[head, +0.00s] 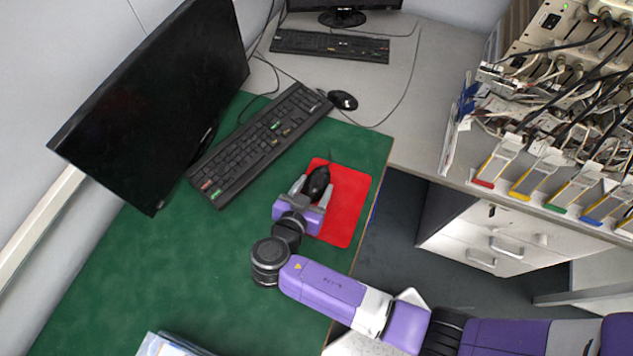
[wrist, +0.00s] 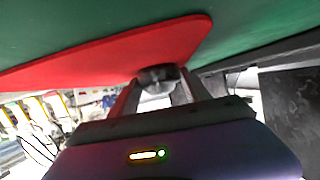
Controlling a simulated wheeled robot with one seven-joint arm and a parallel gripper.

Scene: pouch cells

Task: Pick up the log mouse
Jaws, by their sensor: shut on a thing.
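A black computer mouse (head: 317,183) is at the red mouse pad (head: 349,205) on the green desk in the head view. My gripper (head: 312,188) has its two grey fingers on either side of the mouse and is shut on it. In the wrist view the mouse (wrist: 158,74) sits between the fingertips of my gripper (wrist: 160,85), with the red pad (wrist: 110,65) behind it. I cannot tell whether the mouse touches the pad. The fingers and the gripper body hide part of the mouse.
A black keyboard (head: 262,142) and a large monitor (head: 155,100) stand left of the pad. A second black mouse (head: 343,100) and keyboard (head: 330,46) lie on the grey desk behind. Papers (head: 170,345) lie at the front left. Bare green desk (head: 170,270) is at left.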

